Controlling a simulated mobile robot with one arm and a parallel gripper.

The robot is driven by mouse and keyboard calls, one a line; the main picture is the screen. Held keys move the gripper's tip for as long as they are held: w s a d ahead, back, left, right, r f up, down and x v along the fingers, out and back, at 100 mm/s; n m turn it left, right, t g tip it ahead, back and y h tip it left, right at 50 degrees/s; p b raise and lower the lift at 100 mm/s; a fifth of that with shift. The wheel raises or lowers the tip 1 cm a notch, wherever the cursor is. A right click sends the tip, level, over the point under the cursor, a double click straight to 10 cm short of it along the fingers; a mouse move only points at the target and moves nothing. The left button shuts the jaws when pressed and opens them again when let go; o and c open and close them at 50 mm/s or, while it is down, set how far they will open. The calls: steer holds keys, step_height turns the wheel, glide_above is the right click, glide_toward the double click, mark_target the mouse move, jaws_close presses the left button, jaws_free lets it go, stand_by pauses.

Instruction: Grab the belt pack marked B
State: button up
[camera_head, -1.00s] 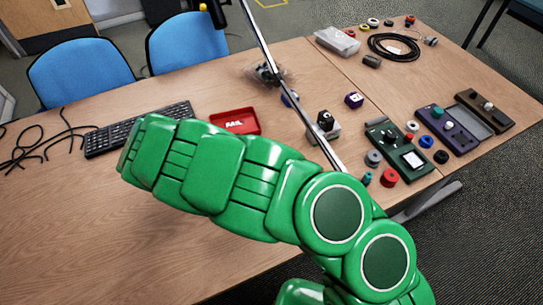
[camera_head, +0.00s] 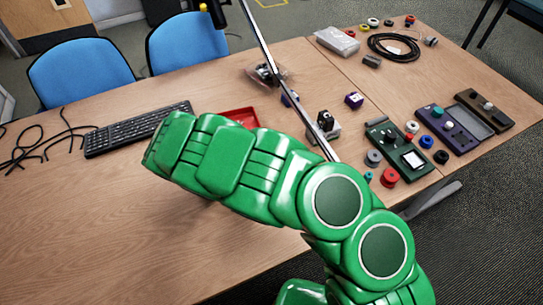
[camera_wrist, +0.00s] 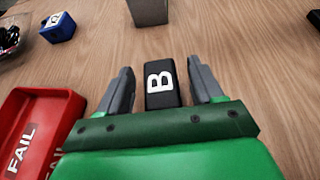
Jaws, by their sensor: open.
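The black belt pack marked with a white B (camera_wrist: 160,82) is in the wrist view, between the two grey fingers of my gripper (camera_wrist: 161,68). The fingers are apart, with one on each side of the pack. A narrow gap shows on each side, and the pack's near end is hidden by the gripper's green body. In the head view my green arm hides the gripper and this pack.
A red tray marked FAIL (camera_wrist: 74,106) lies close to the left of my gripper; its rim also shows in the head view (camera_head: 240,112). A blue block (camera_wrist: 58,28) and a grey block (camera_wrist: 148,12) stand farther ahead. A keyboard (camera_head: 120,135) lies behind my arm.

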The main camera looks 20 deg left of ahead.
steer(key=shift+w+d+f, duration=0.2)
steer(key=shift+w+d, duration=0.15)
steer(key=shift+c, duration=0.2)
steer(key=c, duration=1.1)
